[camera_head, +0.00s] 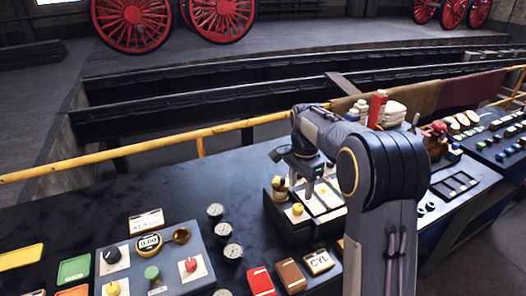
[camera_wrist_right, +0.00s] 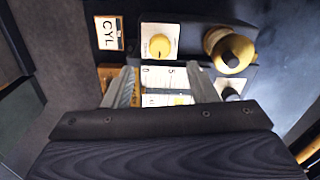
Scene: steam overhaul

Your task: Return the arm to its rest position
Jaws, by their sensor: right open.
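My right arm (camera_head: 385,170) comes in from the lower right of the head view and bends over the bench. Its gripper (camera_head: 312,190) points down above a dark box with white panels (camera_head: 290,228). In the right wrist view the gripper (camera_wrist_right: 162,82) is open. White labelled panels (camera_wrist_right: 160,78) show between its fingers, with nothing visibly held. The height of the fingertips above the box is hard to tell. My left gripper is not in view.
On the box are a yellow knob (camera_wrist_right: 160,46) and a brass piece with a dark top (camera_wrist_right: 234,51). A CYL plate (camera_head: 319,262), gauges (camera_head: 233,251) and a knob panel (camera_head: 155,262) lie left of the arm. A yellow rail (camera_head: 120,157) runs behind the bench.

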